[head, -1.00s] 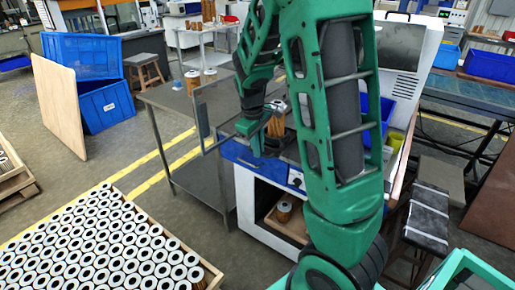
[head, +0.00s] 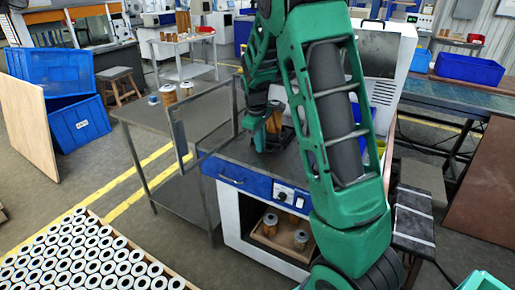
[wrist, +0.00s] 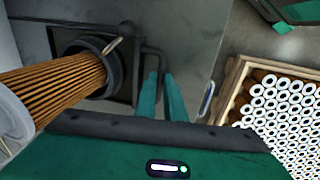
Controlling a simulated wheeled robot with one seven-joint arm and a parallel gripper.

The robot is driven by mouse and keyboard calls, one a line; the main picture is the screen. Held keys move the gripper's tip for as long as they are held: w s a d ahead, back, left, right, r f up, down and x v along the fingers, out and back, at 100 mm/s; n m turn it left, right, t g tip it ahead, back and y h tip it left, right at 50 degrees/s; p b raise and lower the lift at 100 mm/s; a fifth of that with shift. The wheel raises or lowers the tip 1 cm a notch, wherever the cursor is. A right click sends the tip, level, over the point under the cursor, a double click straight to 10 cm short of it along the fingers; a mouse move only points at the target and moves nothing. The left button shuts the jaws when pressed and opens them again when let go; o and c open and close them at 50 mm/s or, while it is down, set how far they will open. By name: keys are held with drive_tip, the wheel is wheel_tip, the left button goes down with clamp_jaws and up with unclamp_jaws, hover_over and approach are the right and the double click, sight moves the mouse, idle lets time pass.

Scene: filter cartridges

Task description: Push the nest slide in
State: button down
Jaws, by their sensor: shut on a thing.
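The nest slide (wrist: 62,38) shows in the wrist view as a dark plate with a round black cup. A filter cartridge with orange-brown pleats (wrist: 62,88) and a pale end cap sits in the cup; it also shows in the head view (head: 274,120). A thin dark bar handle (wrist: 153,52) sticks out beside the cup. My gripper (wrist: 161,78) has its two green fingers closed together on this handle. In the head view my gripper (head: 264,141) is low over the machine's grey top, and the arm hides part of the slide.
The machine (head: 250,181) has a blue front panel and a lower shelf with cartridges in a tray (head: 282,236). A framed clear door (head: 183,137) stands open at its left, by a grey table (head: 150,110). A crate of many cartridges (head: 95,222) is at lower left.

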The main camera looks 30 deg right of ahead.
drive_tip(key=c, duration=1.8)
unclamp_jaws()
drive_tip(key=shift+c, duration=0.2)
wheel_tip(320, 180, up, 11)
drive_tip(key=a, duration=0.1)
drive_tip(key=shift+s+a+f, duration=0.2)
drive_tip(key=shift+s+a, duration=0.2)
